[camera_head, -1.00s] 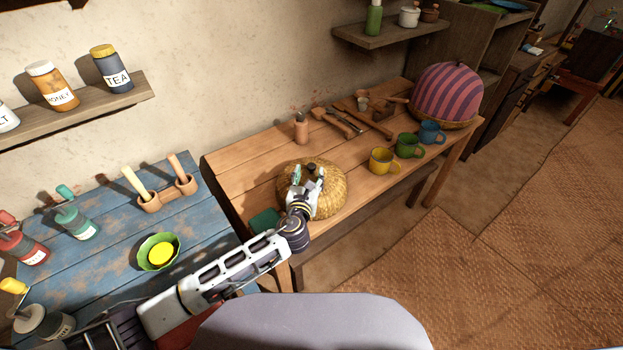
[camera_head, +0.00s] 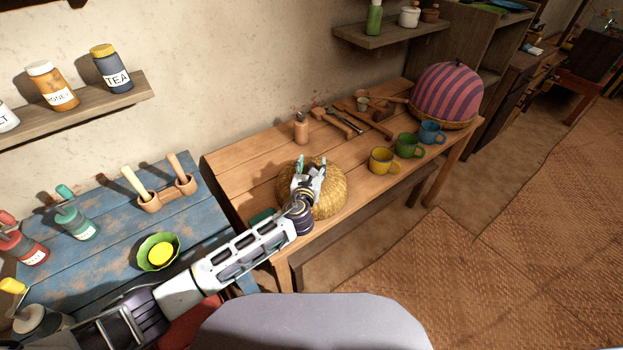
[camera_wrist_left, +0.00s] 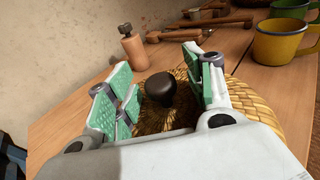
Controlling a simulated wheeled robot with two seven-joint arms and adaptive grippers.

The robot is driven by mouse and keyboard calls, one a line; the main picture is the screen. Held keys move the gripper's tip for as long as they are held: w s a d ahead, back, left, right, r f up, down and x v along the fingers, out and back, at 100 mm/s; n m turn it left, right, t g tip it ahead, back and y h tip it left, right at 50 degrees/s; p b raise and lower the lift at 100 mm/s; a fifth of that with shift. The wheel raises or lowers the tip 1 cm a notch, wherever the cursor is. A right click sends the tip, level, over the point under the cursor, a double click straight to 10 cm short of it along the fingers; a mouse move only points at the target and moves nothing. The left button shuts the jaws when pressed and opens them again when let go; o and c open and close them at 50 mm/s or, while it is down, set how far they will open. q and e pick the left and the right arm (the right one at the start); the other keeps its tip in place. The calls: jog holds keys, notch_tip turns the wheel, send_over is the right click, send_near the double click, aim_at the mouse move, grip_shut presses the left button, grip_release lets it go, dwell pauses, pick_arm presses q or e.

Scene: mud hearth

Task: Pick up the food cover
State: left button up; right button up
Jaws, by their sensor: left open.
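A round woven straw cover (camera_head: 334,195) sits on the brown wooden table. Its dark knob (camera_wrist_left: 160,90) shows in the left wrist view, between the finger pads. My left gripper (camera_head: 310,168) is open over the cover, with one finger on each side of the knob. I see a gap between the knob and each pad, so nothing is held. In the head view the gripper hides the knob and part of the cover. A dome with purple and pink stripes (camera_head: 448,92) sits on a woven base at the table's far right end. My right gripper is not in view.
A clay bottle (camera_head: 301,130) stands behind the cover. Yellow (camera_head: 382,160), green (camera_head: 407,146) and blue (camera_head: 431,132) mugs stand to the right, with wooden utensils (camera_head: 345,122) behind. A blue table (camera_head: 105,250) with a green bowl (camera_head: 158,237) is at the left.

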pick_arm(q)
grip_shut()
dwell(0.4)
jog(key=shift+r, duration=0.1)
